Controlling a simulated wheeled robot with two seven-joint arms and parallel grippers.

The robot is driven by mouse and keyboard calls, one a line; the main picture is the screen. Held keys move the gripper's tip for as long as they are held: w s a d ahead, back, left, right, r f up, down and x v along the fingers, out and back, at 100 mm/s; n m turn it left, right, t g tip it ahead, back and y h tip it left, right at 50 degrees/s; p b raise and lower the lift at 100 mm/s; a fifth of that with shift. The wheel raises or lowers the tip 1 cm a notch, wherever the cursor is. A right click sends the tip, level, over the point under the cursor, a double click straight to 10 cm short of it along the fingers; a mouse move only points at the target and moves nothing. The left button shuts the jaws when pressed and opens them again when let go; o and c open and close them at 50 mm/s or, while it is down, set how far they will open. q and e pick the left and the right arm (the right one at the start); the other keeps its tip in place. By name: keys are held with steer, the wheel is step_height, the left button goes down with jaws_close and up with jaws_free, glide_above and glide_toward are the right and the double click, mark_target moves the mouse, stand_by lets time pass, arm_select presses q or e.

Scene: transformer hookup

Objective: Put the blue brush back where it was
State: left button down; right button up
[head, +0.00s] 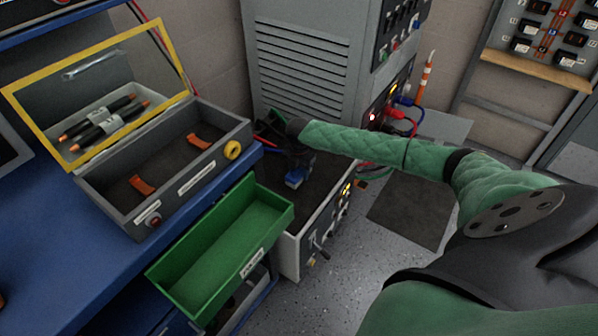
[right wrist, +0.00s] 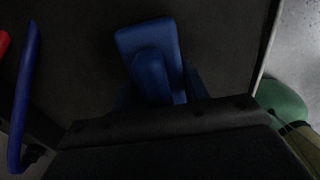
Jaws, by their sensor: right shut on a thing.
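The blue brush (head: 295,178) shows low over the dark top of the grey cabinet, just below the end of my right arm. In the right wrist view the brush (right wrist: 148,48) is a blue block with a rounded part, directly in front of the jaws. My right gripper (head: 291,167) is shut on the brush; its fingers are mostly hidden behind its dark body. I cannot tell whether the brush touches the cabinet top (head: 325,180). My left gripper is not in view.
An open green drawer (head: 225,250) sticks out left of the cabinet. A grey case (head: 165,180) with a raised yellow-framed lid lies on the blue bench (head: 50,250). Red and blue cables (head: 405,110) hang at the tall grey cabinet (head: 300,60). A blue bar (right wrist: 25,95) lies left in the wrist view.

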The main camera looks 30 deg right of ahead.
steer(key=o, duration=1)
steer(key=shift+f, duration=0.1)
steer(key=shift+o, duration=0.2)
step_height(320, 180, up, 12)
steer(key=shift+r+p, duration=0.1)
steer(key=shift+p, duration=0.3)
